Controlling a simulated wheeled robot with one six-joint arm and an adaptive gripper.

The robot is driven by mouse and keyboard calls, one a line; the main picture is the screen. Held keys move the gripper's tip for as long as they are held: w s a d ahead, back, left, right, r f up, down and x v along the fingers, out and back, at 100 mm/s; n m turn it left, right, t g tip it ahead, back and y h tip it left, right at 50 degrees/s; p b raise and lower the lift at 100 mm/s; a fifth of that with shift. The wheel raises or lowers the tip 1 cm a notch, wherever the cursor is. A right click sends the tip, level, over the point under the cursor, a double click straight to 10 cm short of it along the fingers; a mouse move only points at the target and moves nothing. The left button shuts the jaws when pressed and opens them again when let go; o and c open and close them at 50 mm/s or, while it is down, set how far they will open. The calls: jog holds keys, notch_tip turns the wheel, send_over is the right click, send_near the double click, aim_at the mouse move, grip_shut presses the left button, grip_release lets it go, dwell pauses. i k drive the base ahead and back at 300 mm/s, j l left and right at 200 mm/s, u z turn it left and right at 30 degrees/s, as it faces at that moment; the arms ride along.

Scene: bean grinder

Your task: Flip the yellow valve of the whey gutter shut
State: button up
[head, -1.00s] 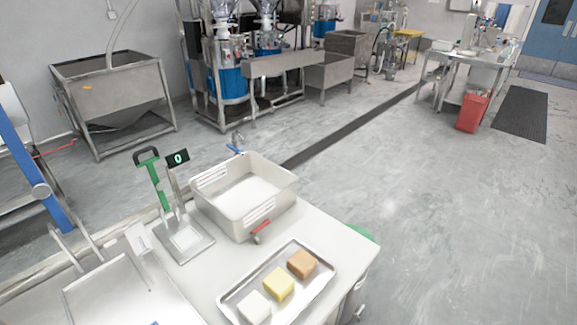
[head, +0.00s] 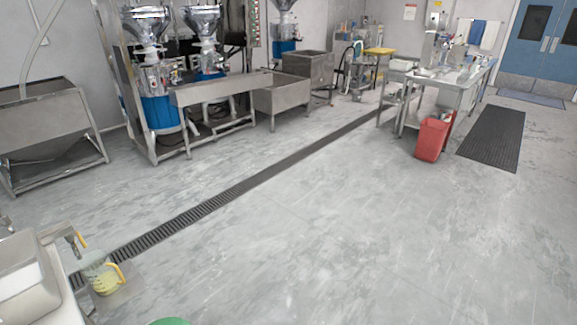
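A small tap with a yellow handle (head: 82,239) sticks out at the lower left, on the far side of a pale metal basin (head: 28,275) that is cut by the left edge. This tap appears to be the yellow valve; its exact turn is too small to tell. Below it a clear jug (head: 100,278) with a yellow handle and pale yellow liquid inside stands on a small metal ledge (head: 118,301). The gutter itself cannot be made out clearly. My gripper is not in view.
A dark floor drain (head: 230,194) runs diagonally across the grey floor. Grinders, a steel trough (head: 222,89) and a hopper (head: 48,133) stand behind. A red bin (head: 432,138) stands by a bench, near a black mat (head: 493,138). The middle floor is clear.

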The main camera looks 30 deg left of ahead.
aim_at(82, 242)
jog(key=i+l, duration=0.15)
jog(key=i, duration=0.4)
jog(key=i+l, duration=0.1)
jog(key=i, duration=0.5)
jog(key=i+l+u, duration=0.1)
jog(key=i, duration=0.45)
jog(key=i+j+u, duration=0.25)
jog(key=i+u, duration=0.6)
jog(key=i, duration=0.15)
jog(key=i+u, duration=0.45)
jog(key=i+l+u, duration=0.4)
jog(key=i, duration=0.15)
jog(key=i+u, duration=0.4)
jog(key=i+l+u, duration=0.1)
jog(key=i+u, duration=0.3)
jog(key=i+l+u, duration=0.2)
jog(key=u, duration=0.2)
jog(key=i+l+u, duration=0.4)
